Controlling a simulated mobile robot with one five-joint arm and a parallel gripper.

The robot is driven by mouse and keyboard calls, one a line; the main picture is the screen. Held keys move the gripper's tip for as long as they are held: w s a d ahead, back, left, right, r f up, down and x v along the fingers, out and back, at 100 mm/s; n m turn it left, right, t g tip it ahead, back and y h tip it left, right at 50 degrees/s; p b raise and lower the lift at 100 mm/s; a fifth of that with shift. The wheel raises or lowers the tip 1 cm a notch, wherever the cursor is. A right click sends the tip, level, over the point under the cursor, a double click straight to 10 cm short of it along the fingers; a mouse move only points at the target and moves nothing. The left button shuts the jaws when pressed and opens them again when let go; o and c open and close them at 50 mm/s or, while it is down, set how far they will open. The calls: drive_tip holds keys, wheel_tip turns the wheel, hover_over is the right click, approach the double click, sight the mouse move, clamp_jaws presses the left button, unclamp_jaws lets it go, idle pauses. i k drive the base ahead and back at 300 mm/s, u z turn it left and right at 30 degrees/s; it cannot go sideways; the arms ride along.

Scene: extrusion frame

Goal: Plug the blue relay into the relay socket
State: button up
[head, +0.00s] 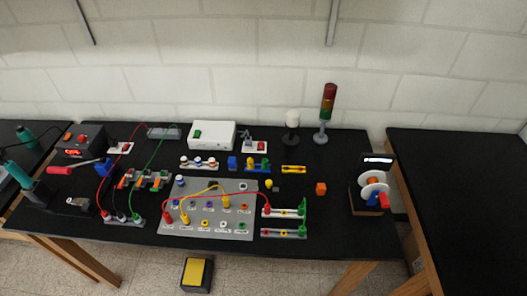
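A small blue block (233,162), which looks like the blue relay, stands upright on the black table behind the grey panel. Another blue block (104,167) stands at the left, near the red-handled screwdriver. I cannot tell for sure which part is the relay socket. A low base with blue, yellow and green parts (258,164) sits just right of the first blue block, with a small gap or none. My gripper is not in view.
A grey panel (212,226) with coloured jacks and looping red and yellow leads fills the middle front. A white box (212,135) and a signal tower (326,112) stand at the back. A cable reel (374,190) stands at the right.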

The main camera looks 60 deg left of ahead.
sight(232, 160)
drive_tip(key=u, duration=0.1)
drive_tip(key=i, duration=0.3)
drive_tip(key=u, duration=5.05)
drive_tip(key=i, duration=0.15)
drive_tip(key=z, duration=2.05)
drive_tip(key=k, duration=0.15)
drive_tip(key=u, duration=0.7)
drive_tip(key=i, duration=1.5)
drive_tip(key=u, duration=0.05)
